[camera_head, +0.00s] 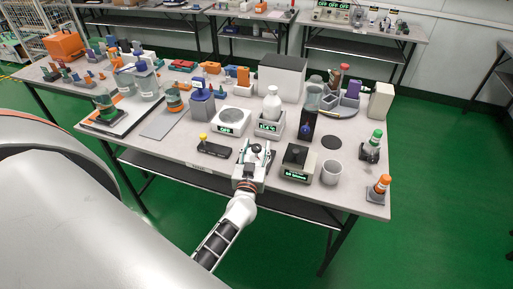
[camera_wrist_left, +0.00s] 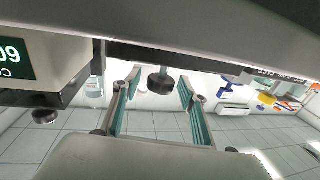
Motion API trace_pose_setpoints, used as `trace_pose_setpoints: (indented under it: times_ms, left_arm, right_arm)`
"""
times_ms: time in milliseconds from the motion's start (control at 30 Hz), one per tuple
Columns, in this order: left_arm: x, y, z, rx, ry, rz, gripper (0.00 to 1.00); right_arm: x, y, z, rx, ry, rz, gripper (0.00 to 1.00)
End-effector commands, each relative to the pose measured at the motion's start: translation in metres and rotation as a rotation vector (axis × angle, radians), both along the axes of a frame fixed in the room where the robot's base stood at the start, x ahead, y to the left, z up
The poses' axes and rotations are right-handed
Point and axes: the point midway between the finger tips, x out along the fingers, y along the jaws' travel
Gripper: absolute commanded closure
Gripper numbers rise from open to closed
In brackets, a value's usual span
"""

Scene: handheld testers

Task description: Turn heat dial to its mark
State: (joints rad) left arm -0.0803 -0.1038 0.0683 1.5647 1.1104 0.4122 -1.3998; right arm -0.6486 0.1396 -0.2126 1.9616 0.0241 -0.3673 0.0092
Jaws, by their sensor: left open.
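A dark round knob (camera_wrist_left: 160,82) sits between the two fingers of my left gripper (camera_wrist_left: 158,108) in the left wrist view, with visible gaps on both sides. I take it to be the heat dial. In the head view my left gripper (camera_head: 257,158) is at the table's front edge, open around a small dark knob (camera_head: 256,148). Any mark on the dial is too small or hidden to see. A dark-topped unit with a lit green display (camera_head: 297,175) stands just right of the gripper. My right gripper is not in view.
A white bottle (camera_head: 272,103) stands on a unit with a lit display (camera_head: 268,128) behind the gripper. A black block with a yellow knob (camera_head: 214,148) lies to the left. A white cup (camera_head: 331,172) and an orange-capped bottle (camera_head: 379,187) stand to the right.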

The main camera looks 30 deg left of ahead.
Motion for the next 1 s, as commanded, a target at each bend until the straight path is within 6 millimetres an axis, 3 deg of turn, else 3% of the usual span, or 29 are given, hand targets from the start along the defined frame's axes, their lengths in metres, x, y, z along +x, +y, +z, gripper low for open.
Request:
trace_pose_setpoints:
  times_ms: [200, 333, 367, 700, 1000]
  left_arm:
    - [0.0001, 0.0004, -0.0001, 0.001, 0.0, 0.0, 0.6]
    - [-0.0001, 0.0004, -0.0001, 0.001, 0.0, 0.0, 0.94]
    - [-0.0001, 0.0004, -0.0001, 0.001, 0.0, 0.001, 0.97]
    - [-0.0004, 0.0016, 0.0008, 0.003, 0.0, -0.026, 0.97]
    - [-0.0003, 0.0023, 0.0012, 0.009, 0.001, -0.175, 0.97]
  right_arm:
    - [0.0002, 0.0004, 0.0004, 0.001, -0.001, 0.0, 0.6]
    - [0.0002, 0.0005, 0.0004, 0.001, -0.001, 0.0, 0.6]
    - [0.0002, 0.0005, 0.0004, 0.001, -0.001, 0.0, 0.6]
    - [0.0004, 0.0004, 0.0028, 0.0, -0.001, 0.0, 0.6]
    - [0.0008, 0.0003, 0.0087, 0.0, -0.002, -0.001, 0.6]
